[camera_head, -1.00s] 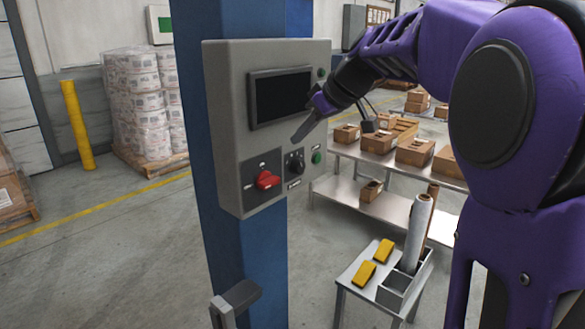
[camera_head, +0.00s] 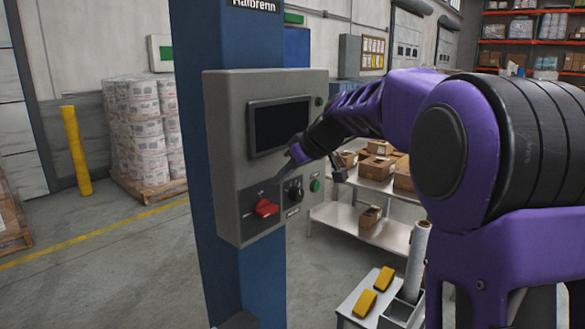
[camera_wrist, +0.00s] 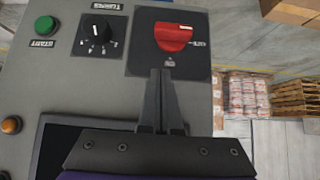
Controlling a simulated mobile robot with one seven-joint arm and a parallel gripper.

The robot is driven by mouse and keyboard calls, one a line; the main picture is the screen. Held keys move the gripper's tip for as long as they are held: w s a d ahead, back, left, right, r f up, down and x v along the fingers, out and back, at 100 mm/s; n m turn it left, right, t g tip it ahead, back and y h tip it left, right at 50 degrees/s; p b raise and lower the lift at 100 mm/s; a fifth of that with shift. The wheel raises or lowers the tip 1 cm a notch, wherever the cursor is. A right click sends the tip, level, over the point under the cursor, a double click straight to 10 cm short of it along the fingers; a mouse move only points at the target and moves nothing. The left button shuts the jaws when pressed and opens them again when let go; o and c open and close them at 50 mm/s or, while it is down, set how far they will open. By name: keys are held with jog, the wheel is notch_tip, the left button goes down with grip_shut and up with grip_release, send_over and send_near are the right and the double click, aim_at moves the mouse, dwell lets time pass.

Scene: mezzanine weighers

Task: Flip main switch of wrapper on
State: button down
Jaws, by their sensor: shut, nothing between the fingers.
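The wrapper's grey control panel (camera_head: 226,150) is mounted on a blue column. Its red main switch (camera_head: 264,208) sits on a dark plate at the lower left of the panel. In the wrist view the red switch (camera_wrist: 173,36) shows at the top centre, its white mark near the upper right end of the handle. My gripper (camera_head: 278,178) is in front of the panel, just above the switch. In the wrist view my gripper (camera_wrist: 162,75) is shut and empty, its tips close to the switch; I cannot tell whether they touch it.
A black rotary knob (camera_head: 293,191) and a green button (camera_head: 315,185) sit right of the switch, below the dark screen (camera_head: 278,126). A steel table with boxes (camera_head: 376,168) stands behind my arm. A yellow post (camera_head: 76,150) and a wrapped pallet stand left, with open floor between.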

aim_at(276, 205)
jog(key=f, duration=0.2)
jog(key=w+a+f, duration=0.1)
jog(key=f, duration=0.1)
jog(key=shift+f, duration=0.1)
jog(key=shift+f+b, duration=0.3)
jog(key=shift+f, duration=0.4)
